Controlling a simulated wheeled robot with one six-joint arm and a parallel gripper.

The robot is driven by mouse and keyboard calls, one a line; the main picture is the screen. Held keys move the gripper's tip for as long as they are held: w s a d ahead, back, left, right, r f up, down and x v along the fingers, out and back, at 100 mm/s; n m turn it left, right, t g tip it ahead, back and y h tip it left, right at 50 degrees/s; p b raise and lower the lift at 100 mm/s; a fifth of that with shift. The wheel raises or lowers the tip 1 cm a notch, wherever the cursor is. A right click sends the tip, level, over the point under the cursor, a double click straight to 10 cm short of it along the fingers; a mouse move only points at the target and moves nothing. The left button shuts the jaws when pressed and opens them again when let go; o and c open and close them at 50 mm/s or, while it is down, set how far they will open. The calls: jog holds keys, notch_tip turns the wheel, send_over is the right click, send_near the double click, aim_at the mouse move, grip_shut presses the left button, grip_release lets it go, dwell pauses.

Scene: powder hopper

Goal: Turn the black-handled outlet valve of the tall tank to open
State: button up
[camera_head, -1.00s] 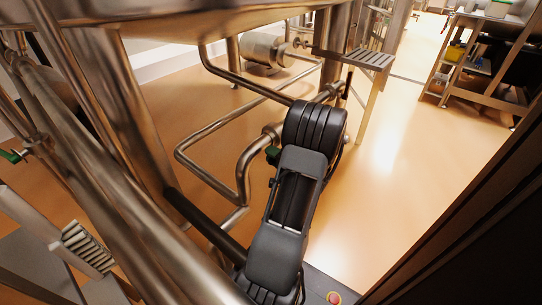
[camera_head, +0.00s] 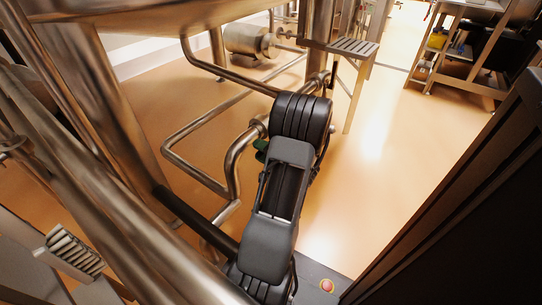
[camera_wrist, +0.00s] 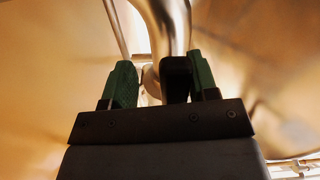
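In the wrist view my gripper (camera_wrist: 160,72) has its two green-padded fingers apart. A black piece (camera_wrist: 176,78), which looks like the valve handle, stands between them, close to the right finger and with a gap to the left one. A bent steel pipe (camera_wrist: 170,28) rises behind it. In the head view the tall tank's steel underside (camera_head: 165,14) is at upper left. My arm covers the valve and most of the gripper there; only a dark green fingertip (camera_head: 261,149) shows beside the pipe.
Bent steel pipes (camera_head: 232,165) run left of my arm. A thick steel leg (camera_head: 115,110) stands at left. A slatted step (camera_head: 340,47) is behind the arm and a cylindrical motor (camera_head: 247,41) farther back. A shelved bench (camera_head: 465,45) stands at upper right. Floor right of my arm is clear.

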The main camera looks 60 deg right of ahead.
jog(key=s+a+p, duration=0.1)
jog(key=s+p, duration=0.2)
jog(key=s, duration=1)
jog(key=shift+s+a, duration=0.15)
jog(key=shift+s, duration=0.1)
